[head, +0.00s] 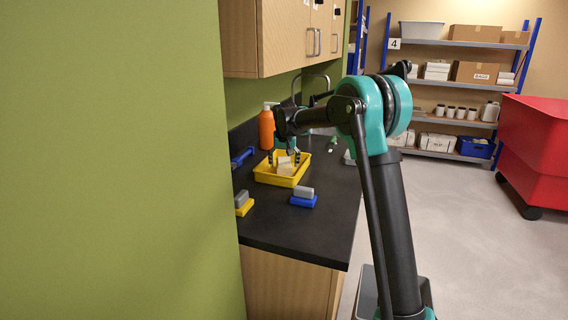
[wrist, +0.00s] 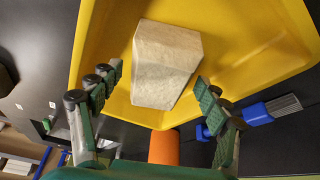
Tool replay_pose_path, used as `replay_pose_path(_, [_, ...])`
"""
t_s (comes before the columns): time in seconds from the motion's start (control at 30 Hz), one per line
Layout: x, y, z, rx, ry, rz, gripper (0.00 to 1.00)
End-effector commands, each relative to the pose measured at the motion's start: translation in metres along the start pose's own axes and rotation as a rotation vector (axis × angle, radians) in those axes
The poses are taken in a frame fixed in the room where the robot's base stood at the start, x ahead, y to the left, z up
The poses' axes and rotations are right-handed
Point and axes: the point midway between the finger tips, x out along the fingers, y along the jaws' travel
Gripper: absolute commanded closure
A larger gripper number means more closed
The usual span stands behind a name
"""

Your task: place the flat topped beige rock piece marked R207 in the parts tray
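A pale beige block-shaped rock piece (wrist: 166,62) with a flat face lies in the yellow parts tray (wrist: 262,72). No R207 mark can be read on it. In the head view, the rock piece (head: 286,167) sits inside the tray (head: 281,180) on the dark counter. My gripper (head: 284,158) is over the tray with its fingers down around the rock. In the wrist view, my gripper (wrist: 158,78) has its fingers spread, one on each side of the rock. There is a gap at the left finger; the right fingertip is close to the rock's edge, and contact cannot be told.
The green wall closes off the left. The counter's front is clear.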

Motion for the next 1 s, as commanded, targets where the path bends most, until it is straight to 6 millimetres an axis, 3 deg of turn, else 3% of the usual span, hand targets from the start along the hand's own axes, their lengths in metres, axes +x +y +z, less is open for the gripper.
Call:
replay_pose_path(0.33, [-0.012,0.000,-0.001,0.000,0.000,0.000,0.24])
replay_pose_path(0.8, [-0.100,0.000,-0.001,-0.001,0.000,0.000,0.24])
replay_pose_path(1.0, [-0.119,0.000,-0.001,0.000,0.000,0.000,0.24])
